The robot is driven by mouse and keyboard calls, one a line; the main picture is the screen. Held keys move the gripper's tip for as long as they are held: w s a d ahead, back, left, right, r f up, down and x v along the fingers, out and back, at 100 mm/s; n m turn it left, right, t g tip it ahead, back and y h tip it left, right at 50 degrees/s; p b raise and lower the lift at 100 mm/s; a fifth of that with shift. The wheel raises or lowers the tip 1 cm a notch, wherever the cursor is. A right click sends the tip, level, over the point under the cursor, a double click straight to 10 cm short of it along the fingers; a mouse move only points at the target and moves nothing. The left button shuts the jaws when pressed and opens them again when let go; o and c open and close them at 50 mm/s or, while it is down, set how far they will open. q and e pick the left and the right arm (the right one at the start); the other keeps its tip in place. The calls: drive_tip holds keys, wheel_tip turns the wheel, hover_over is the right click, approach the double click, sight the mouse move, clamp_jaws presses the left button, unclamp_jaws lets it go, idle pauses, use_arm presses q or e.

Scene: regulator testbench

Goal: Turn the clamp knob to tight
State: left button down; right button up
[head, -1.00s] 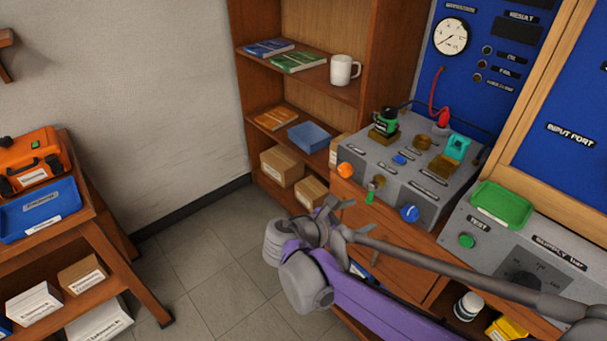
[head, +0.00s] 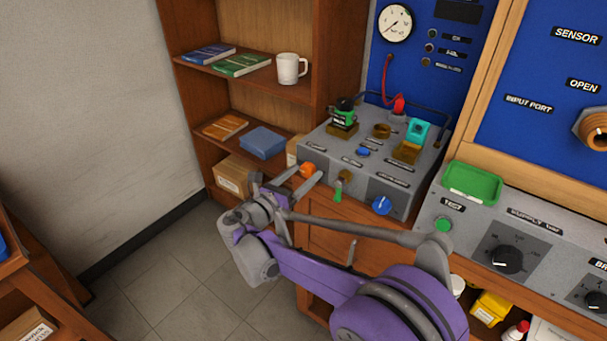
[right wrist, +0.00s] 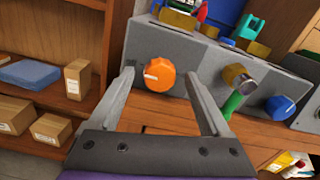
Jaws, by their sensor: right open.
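An orange knob (head: 308,170) sits on the front face of the grey test box (head: 352,180), at its left end. It also shows in the right wrist view (right wrist: 160,75), with a pale mark on its face. My right gripper (head: 303,178) is open and points at the orange knob; in the right wrist view its fingers (right wrist: 160,76) stand apart on either side of the knob. Whether they touch it cannot be told. A blue knob (head: 382,205) is farther right on the same face. The labels are too small to tell which knob is the clamp. My left gripper is out of view.
A brass fitting with a green lever (head: 338,191) sits between the two knobs, close to my right finger. A green part (head: 344,112) and a teal part (head: 417,131) stand on the box top. A shelf with a white mug (head: 291,69) is at the left.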

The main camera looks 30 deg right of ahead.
drive_tip(key=shift+w+d, duration=0.2)
drive_tip(key=shift+d, duration=0.25)
clamp_jaws()
idle(0.3)
